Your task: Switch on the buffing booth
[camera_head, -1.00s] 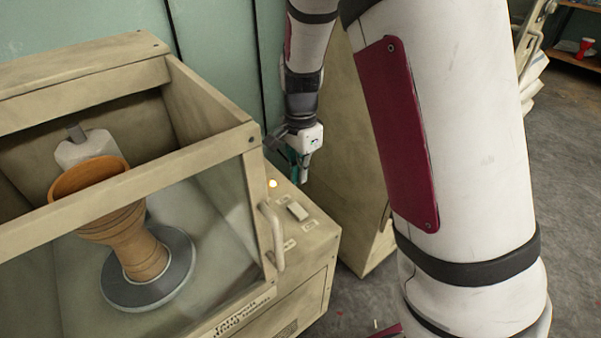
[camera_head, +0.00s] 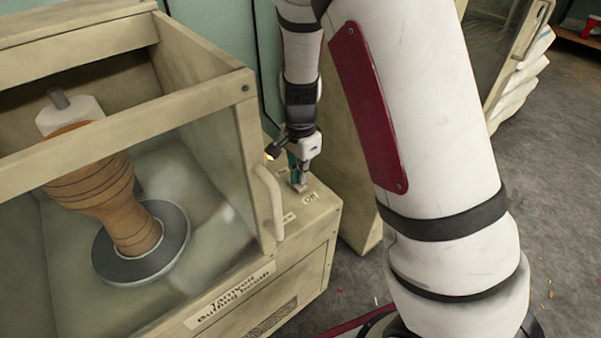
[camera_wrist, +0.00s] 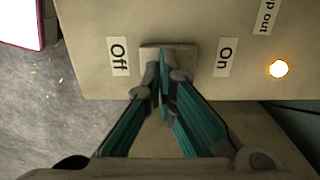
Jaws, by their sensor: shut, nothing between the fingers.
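The buffing booth (camera_head: 290,262) is a beige cabinet with a clear front and a nameplate. Its rocker switch (camera_wrist: 160,52) sits on the side top between an "Off" label (camera_wrist: 118,57) on the left and an "On" label (camera_wrist: 223,57) on the right in the wrist view. My gripper (camera_wrist: 164,68) is shut and empty, with its fingertips over the switch, hiding much of it. I cannot tell whether they touch it or which way it is tipped. In the head view my gripper (camera_head: 299,185) points down at the panel. A yellow lamp (camera_wrist: 278,69) glows beyond "On".
An orange-brown goblet drum (camera_head: 100,190) stands on a grey turntable (camera_head: 165,262) inside the booth. A door handle (camera_head: 270,200) rises left of the switch panel. An "…p out" label (camera_wrist: 265,15) lies near the lamp. Grey floor (camera_head: 350,290) lies to the right.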

